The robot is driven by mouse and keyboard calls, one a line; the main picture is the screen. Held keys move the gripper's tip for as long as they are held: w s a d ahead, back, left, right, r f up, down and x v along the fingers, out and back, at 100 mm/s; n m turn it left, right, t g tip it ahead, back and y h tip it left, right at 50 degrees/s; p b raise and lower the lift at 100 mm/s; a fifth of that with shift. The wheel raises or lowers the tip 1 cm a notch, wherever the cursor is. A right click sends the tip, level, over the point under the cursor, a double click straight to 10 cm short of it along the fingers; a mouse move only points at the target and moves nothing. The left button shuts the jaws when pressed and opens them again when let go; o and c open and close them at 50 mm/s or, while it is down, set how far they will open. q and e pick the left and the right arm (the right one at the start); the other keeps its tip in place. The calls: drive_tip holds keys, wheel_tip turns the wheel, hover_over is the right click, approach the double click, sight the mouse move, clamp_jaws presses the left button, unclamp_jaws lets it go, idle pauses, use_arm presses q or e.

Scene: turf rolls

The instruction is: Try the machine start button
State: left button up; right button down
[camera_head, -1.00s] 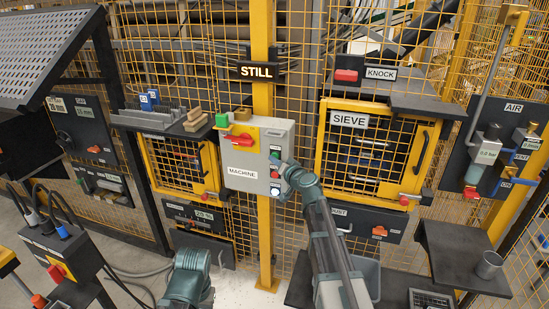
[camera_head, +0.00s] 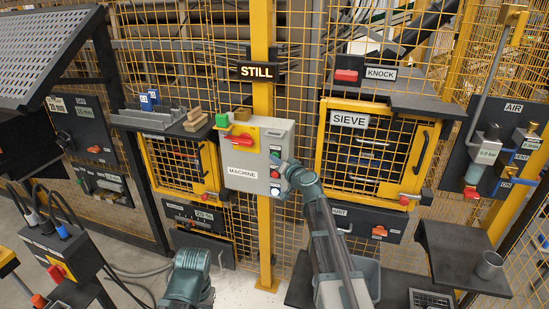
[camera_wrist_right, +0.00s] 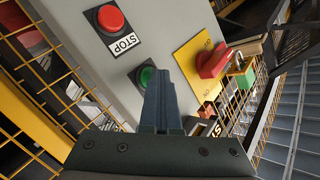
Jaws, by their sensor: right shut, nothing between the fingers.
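The grey machine box (camera_head: 244,154) with its MACHINE label hangs on the yellow post in the head view. In the right wrist view a green button (camera_wrist_right: 147,76) sits on its front, below a red button (camera_wrist_right: 110,18) labelled STOP. My right gripper (camera_wrist_right: 165,60) is shut and empty. Its fingertips overlap the right part of the green button's dark plate in that view; whether they touch is unclear. In the head view my right gripper (camera_head: 284,170) is at the box's right edge. A sign above (camera_head: 257,71) reads STILL. My left forearm shows low, its gripper unseen.
A red rotary switch (camera_wrist_right: 212,62) on a yellow plate, with a padlock (camera_wrist_right: 238,66), is right of the fingers. The SIEVE door (camera_head: 322,150) stands right of the box. A black control box (camera_head: 62,255) with cables is at lower left.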

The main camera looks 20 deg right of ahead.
drive_tip(key=shift+s+a, duration=0.45)
drive_tip(key=shift+s, duration=0.2)
drive_tip(key=s+a, duration=0.1)
drive_tip(key=s, duration=0.1)
drive_tip(key=s+a, duration=0.1)
drive_tip(key=s, duration=0.1)
drive_tip(key=shift+a, duration=0.4)
idle(0.5)
